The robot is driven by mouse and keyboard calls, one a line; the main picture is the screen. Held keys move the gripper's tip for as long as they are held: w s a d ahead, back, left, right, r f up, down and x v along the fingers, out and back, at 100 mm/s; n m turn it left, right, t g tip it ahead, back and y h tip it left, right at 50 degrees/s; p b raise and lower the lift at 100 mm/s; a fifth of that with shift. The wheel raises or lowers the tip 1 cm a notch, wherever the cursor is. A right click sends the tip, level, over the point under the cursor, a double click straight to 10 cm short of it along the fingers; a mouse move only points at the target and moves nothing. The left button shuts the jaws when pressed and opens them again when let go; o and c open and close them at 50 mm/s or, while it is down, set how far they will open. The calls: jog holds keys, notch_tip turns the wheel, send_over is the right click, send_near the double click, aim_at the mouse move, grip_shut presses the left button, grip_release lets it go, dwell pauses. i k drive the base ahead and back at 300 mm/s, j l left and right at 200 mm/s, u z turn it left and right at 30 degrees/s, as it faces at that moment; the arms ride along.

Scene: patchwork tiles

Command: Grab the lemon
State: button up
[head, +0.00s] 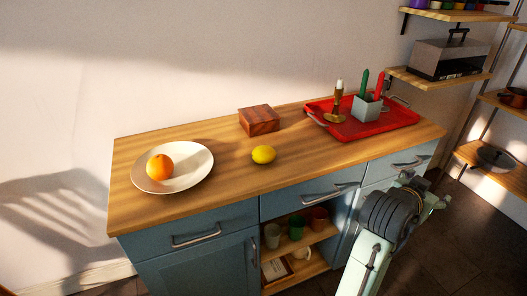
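The yellow lemon (263,155) lies on the wooden countertop (225,187), near its middle, in front of a reddish-brown wooden box. It is uncovered and nothing touches it from the sides. My gripper (427,190) is at the lower right, in front of the cabinet's right end and well apart from the lemon. The gripper is small and partly hidden by my arm, so I cannot tell whether its fingers are open or shut.
A white plate (191,178) with an orange (160,167) stands left of the lemon. The wooden box (259,120) is behind it. A red tray (352,130) holds a candlestick (337,105) and a grey holder (366,108) at the right. Drawer handles (322,193) protrude in front.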

aim_at(264, 154)
jog(key=i+l+z, duration=0.1)
jog(key=i+l, duration=0.15)
jog(key=l, duration=0.25)
jog(key=i+l+z, duration=0.1)
jog(key=i+l, duration=0.15)
jog(key=l, duration=0.2)
jog(key=i+l+z, duration=0.1)
jog(key=i+l, duration=0.15)
jog(key=l, duration=0.15)
